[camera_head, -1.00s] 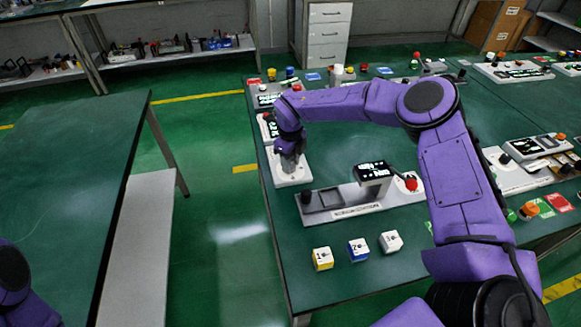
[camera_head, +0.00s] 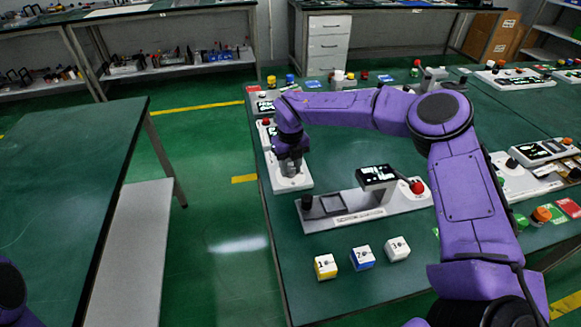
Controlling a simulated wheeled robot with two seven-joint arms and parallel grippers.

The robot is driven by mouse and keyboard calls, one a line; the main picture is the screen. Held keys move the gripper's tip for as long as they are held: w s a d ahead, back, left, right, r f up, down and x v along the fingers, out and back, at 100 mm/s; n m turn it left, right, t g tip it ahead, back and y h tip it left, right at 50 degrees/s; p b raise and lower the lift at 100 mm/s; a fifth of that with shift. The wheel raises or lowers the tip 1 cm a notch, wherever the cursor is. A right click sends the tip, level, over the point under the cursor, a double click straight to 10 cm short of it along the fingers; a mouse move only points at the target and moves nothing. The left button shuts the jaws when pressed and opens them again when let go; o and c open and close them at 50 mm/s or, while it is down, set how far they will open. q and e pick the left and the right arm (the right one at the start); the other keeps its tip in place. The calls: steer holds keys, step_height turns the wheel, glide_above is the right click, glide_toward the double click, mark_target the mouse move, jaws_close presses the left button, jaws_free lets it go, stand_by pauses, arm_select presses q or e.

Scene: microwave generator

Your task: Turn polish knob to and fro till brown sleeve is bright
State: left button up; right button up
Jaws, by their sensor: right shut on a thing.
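My right gripper (camera_head: 290,164) points down over a small white base plate (camera_head: 297,184) near the left edge of the green table. It is shut on a part standing on that plate, which looks to be the polish knob; the jaws hide most of it. I cannot make out the brown sleeve or its brightness. My left gripper is out of view; only a piece of my left arm shows at the bottom left corner.
A grey device with a display (camera_head: 376,174) and a red-knobbed lever (camera_head: 416,187) stands right of the gripper. Numbered cubes, yellow (camera_head: 326,267), blue (camera_head: 362,258) and white (camera_head: 397,249), lie in front. Other small devices stand behind. An aisle separates the left table (camera_head: 60,200).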

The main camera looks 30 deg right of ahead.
mark_target(291, 168)
steer(key=shift+r, duration=0.1)
steer(key=o, duration=1)
steer(key=shift+o, duration=0.2)
step_height(291, 168, up, 10)
steer(key=b, duration=0.1)
steer(key=shift+r, duration=0.2)
